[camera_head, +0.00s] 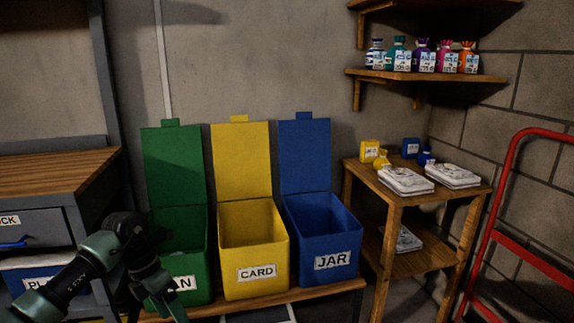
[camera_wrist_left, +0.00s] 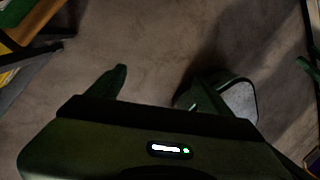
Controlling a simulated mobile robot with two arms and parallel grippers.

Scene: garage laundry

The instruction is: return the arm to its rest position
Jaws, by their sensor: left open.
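My left arm comes in from the lower left in the head view, in front of the green bin. My left gripper (camera_head: 165,300) points downward there, at the lower edge of the picture. In the left wrist view, the gripper (camera_wrist_left: 162,82) has its two dark fingers spread apart, with only bare floor between them. It holds nothing that I can see. My right gripper shows in neither view.
Open-lidded green (camera_head: 178,230), yellow (camera_head: 255,272) and blue (camera_head: 325,262) bins stand on a low wooden bench (camera_head: 300,291). A wooden side table (camera_head: 392,195) and red metal frame (camera_head: 510,165) stand right. A wood-topped drawer cabinet (camera_head: 50,170) stands left.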

